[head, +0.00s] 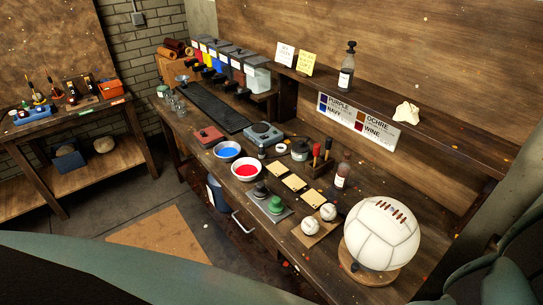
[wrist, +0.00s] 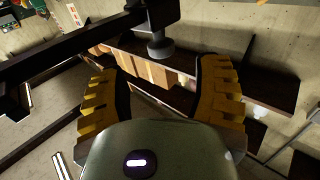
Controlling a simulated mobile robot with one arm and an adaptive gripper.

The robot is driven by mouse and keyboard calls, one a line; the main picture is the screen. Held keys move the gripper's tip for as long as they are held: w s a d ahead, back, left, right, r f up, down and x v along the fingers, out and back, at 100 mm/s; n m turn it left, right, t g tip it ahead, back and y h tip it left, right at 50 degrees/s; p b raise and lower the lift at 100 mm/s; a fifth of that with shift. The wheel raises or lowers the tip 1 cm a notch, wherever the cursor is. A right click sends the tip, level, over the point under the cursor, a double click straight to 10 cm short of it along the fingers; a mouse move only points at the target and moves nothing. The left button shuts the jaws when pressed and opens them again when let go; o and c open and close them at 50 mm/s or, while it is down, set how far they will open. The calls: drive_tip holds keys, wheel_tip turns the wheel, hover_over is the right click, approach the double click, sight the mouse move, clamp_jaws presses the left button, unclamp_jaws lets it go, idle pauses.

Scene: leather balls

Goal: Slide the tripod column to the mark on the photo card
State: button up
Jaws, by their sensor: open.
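My gripper (wrist: 160,64) shows in the wrist view with its two yellow ribbed fingers spread apart and nothing between their tips. Beyond the tips is a dark block with a grey round knob (wrist: 160,47), joined to a long black bar (wrist: 75,45) running to the left. This may be part of the tripod, but I cannot tell for sure. I cannot make out a tripod column in the head view. A white card (head: 285,53) and a yellow card (head: 306,63) stand on the shelf with small writing. I cannot tell whether either is the photo card, and no mark is readable.
The workbench in the head view holds a white ball (head: 381,234), a blue bowl (head: 227,152), a red bowl (head: 246,169) and two small white balls. A bottle (head: 347,68) stands on the shelf. A second table (head: 75,125) is at the left.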

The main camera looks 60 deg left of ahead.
drive_tip(key=shift+p+x, duration=1.5)
drive_tip(key=shift+x, duration=1.3)
drive_tip(key=shift+w+d, duration=0.15)
drive_tip(key=shift+w, duration=0.35)
drive_tip(key=shift+c, duration=0.2)
